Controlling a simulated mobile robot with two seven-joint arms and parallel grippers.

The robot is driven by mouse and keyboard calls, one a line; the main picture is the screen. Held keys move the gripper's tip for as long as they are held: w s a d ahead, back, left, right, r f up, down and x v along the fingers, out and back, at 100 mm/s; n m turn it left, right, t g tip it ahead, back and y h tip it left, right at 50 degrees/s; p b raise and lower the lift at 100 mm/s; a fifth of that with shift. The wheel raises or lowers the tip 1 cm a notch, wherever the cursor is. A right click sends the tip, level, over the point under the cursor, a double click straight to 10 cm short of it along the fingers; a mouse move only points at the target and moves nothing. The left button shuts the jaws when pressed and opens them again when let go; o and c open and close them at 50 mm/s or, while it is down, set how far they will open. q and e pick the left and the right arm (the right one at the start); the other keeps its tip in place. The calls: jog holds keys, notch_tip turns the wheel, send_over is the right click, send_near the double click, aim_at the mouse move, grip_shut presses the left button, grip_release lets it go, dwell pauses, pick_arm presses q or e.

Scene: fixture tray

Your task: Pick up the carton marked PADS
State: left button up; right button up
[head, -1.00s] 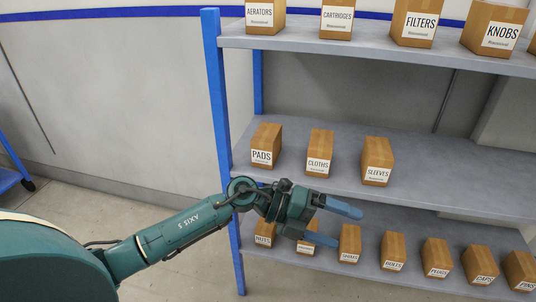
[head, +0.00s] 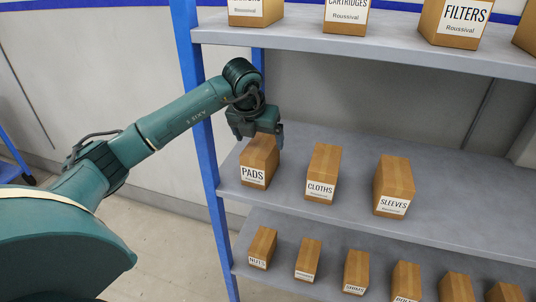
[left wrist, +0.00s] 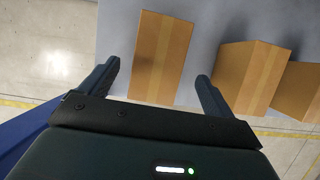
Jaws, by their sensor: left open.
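The carton marked PADS (head: 254,175) stands upright at the left end of the middle shelf, its label facing me. My left gripper (head: 262,138) is over the top of this carton in the head view, pointing down and hiding part of its upper end. In the left wrist view the open fingers (left wrist: 158,88) show on either side of the nearest carton (left wrist: 160,55), the PADS one, with gaps at both sides. Whether the fingertips reach below its top is hard to tell. My right gripper is not in view.
The CLOTHS carton (head: 321,172) and SLEEVES carton (head: 394,184) stand to the right on the same middle shelf (head: 460,205). The upper shelf (head: 400,57) and a blue upright (head: 197,100) are close to my left arm. More cartons stand above and below.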

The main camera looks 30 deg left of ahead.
aim_at(260, 145)
pick_arm(q)
jog(key=shift+x, duration=0.75)
jog(key=shift+p+x, duration=0.45)
jog(key=shift+x, duration=2.05)
jog(key=shift+w+a, duration=0.1)
jog(key=shift+f, duration=0.15)
jog(key=shift+c, duration=0.2)
jog(key=c, duration=1.2)
